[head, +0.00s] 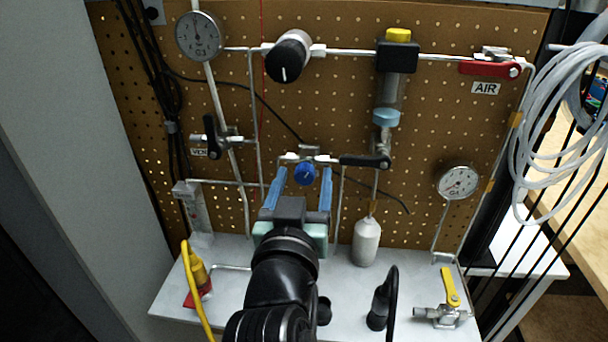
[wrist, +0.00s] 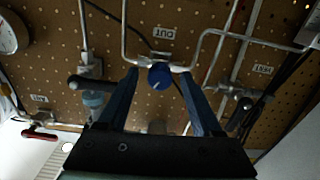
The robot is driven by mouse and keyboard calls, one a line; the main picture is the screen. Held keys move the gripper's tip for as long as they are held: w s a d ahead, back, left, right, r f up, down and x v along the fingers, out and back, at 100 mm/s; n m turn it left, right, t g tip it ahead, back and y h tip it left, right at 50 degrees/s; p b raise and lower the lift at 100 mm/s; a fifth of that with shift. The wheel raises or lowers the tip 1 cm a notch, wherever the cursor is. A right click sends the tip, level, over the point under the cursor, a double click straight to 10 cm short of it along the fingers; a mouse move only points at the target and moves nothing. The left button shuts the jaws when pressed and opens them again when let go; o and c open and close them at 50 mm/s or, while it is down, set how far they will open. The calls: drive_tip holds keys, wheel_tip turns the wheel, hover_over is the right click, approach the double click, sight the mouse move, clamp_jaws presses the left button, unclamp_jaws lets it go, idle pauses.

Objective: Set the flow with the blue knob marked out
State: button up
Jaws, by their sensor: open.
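The small round blue knob (head: 305,174) sits on a valve on the pegboard, with a pale pointer line on its face. It also shows in the wrist view (wrist: 160,75), close to a white label reading OUT (wrist: 163,32), which appears upside down there. My gripper (head: 304,169) is open, with one blue finger on each side of the knob. In the wrist view my gripper (wrist: 158,73) shows the knob between its fingertips, with a visible gap on both sides. I cannot tell how far the fingertips reach along the knob's depth.
A black-handled valve (head: 365,160) is close at the right of the knob. A black knob (head: 288,58) and a gauge (head: 199,37) are above; a black lever (head: 210,136) is at left. A red AIR lever (head: 490,68) is upper right. Thin pipes run around the knob.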

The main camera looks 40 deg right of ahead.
drive_tip(key=shift+w+d, duration=0.4)
drive_tip(key=shift+d, duration=0.1)
clamp_jaws()
